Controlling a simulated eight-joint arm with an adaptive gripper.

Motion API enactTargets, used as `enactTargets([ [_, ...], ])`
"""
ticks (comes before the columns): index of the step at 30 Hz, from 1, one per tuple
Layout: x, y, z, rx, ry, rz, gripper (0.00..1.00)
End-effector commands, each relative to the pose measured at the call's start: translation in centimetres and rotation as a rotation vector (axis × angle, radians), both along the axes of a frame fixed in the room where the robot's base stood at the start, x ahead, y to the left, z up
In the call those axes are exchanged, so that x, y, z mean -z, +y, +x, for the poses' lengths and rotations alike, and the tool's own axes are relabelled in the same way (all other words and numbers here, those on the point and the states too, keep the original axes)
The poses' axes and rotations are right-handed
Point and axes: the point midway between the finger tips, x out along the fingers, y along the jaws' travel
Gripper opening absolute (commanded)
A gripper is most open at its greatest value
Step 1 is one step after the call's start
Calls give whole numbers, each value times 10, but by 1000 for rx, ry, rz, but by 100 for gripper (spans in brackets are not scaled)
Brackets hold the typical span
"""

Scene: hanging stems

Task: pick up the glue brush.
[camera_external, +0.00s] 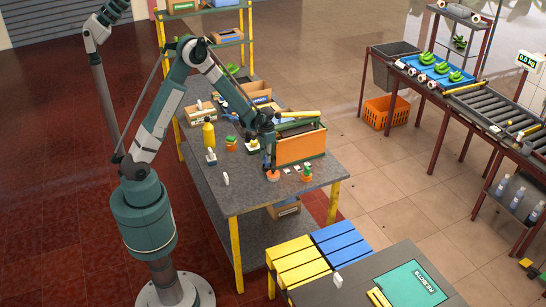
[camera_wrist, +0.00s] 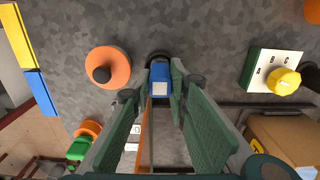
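In the wrist view a small blue object (camera_wrist: 159,73) with a pale square face and a dark round part behind it is between my fingertips. It may be the glue brush; its full shape is hidden. My gripper (camera_wrist: 163,80) points down at the table, its fingers close against both sides of this object, seemingly shut on it. In the external view my gripper (camera_external: 270,162) is low over the table's front part and hides the object. An orange disc with a dark knob (camera_wrist: 108,67) stands just left of the fingers; it also shows in the external view (camera_external: 273,177).
A white block marked with letters and a yellow knob (camera_wrist: 285,78) stands to the right in the wrist view. An orange-and-green container (camera_external: 306,173) and a large orange-sided box (camera_external: 301,147) are close by.

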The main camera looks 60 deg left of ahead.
Motion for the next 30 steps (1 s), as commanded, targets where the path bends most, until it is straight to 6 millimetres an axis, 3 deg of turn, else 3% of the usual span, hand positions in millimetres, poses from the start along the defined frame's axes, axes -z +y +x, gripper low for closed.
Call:
enactTargets([
  [17,-4,0,0,0,0,0,5],
  [30,-44,0,0,0,0,0,5],
])
